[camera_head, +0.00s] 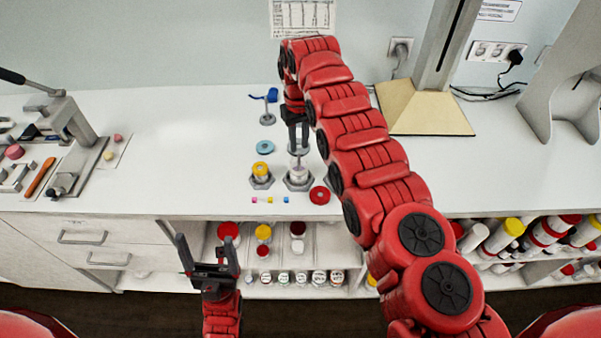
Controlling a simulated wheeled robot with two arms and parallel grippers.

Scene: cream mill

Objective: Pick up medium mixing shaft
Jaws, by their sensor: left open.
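My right gripper (298,136) points down over the white counter, right above a jar with a white and grey top (298,174) in a grey hexagonal holder. A thin upright piece (298,162) shows between the fingertips and the jar; I cannot tell whether it is the medium mixing shaft or whether the fingers grip it. A grey disc (293,151) lies behind the fingertips. A blue tool (271,95) stands further back, left of the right arm. My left gripper (208,252) is open and empty, low in front of the counter, fingers upward.
A yellow-topped jar (260,171) in a hexagonal holder, a cyan disc (265,147) and a red ring (320,195) surround the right gripper's spot. A lever press (72,125) stands left, a tan-based stand (425,112) right. The counter's left middle is clear.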

